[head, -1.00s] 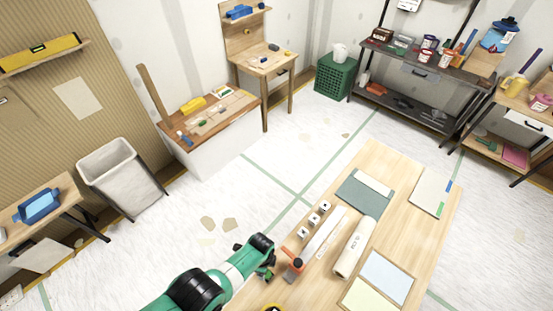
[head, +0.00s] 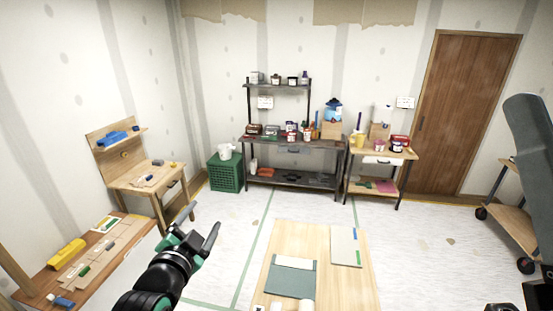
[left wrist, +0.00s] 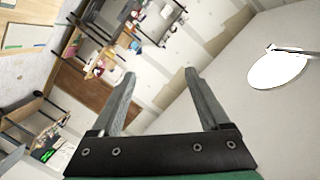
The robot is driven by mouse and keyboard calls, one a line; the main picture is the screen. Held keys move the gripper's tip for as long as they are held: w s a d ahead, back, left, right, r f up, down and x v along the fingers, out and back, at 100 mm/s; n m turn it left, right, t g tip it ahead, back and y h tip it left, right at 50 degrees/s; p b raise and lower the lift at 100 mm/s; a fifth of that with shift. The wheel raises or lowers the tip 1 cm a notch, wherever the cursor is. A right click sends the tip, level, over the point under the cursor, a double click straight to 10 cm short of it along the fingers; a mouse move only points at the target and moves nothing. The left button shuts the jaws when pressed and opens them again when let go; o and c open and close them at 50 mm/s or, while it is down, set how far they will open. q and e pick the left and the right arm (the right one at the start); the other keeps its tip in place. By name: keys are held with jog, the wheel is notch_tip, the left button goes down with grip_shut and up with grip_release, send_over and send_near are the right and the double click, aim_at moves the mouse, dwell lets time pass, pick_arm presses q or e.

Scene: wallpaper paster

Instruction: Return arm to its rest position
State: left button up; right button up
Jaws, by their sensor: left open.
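My left gripper (head: 207,217) is raised in the head view, to the left of the wooden table. Its two grey fingers are apart with nothing between them. In the left wrist view the open fingers (left wrist: 159,74) also stand apart and empty, and the room appears tilted behind them. My right gripper cannot be made out; a dark arm-like shape stands at the right edge of the head view.
The wooden table (head: 346,291) holds a grey-green sheet (head: 290,282) and a pale board (head: 345,246). A workbench (head: 107,247) is at left. A green crate (head: 225,175), a dark shelf (head: 312,182) and a door (head: 465,115) are at the back. Floor between is clear.

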pick_arm(q)
jog(key=s+r+n+t, duration=0.1)
jog(key=s+r+t, duration=0.1)
jog(key=s+r, duration=0.35)
jog(key=s+r+n+t, duration=0.1)
jog(key=s+r+t, duration=0.1)
jog(key=r, duration=0.7)
jog(key=s+r+n+t, duration=0.1)
jog(key=s+r+t, duration=0.1)
jog(key=s+r, duration=0.35)
jog(key=s+a+r+n+t+h, duration=0.1)
jog(key=s+r+n+t, duration=0.4)
jog(key=s+r, duration=0.5)
jog(key=shift+s+a+n, duration=0.15)
jog(key=shift+s+n, duration=0.35)
jog(key=shift+s, duration=0.75)
jog(key=shift+o, duration=0.6)
